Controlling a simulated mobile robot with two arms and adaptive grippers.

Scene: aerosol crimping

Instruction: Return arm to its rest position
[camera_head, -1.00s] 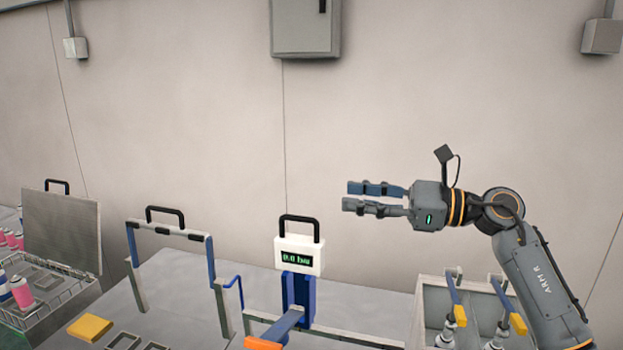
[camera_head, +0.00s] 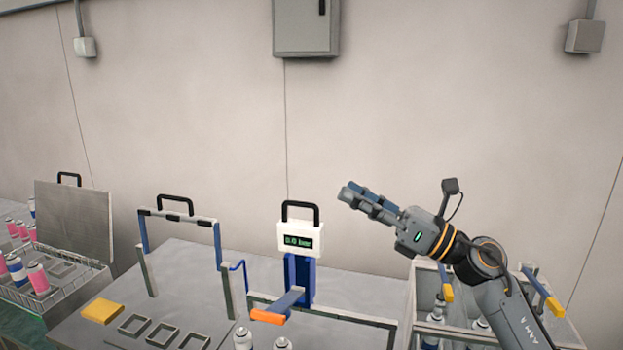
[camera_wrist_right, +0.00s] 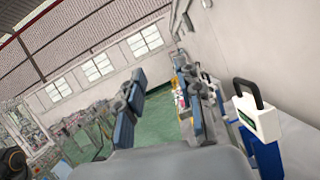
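My right gripper (camera_head: 352,198) is raised above the bench at the right of the head view, pointing left and slightly up. In the right wrist view its two blue-padded fingers (camera_wrist_right: 160,100) stand apart with nothing between them, so it is open and empty. My right arm (camera_head: 485,275) comes in from the lower right, in front of the bin on the right. My left gripper is not in view.
A white gauge (camera_head: 298,238) with a black handle stands left of and below the right gripper. A frame (camera_head: 180,216), a yellow block (camera_head: 102,311) and a wire basket of cans (camera_head: 75,290) are further left. A bin (camera_head: 420,290) with cans is behind the arm.

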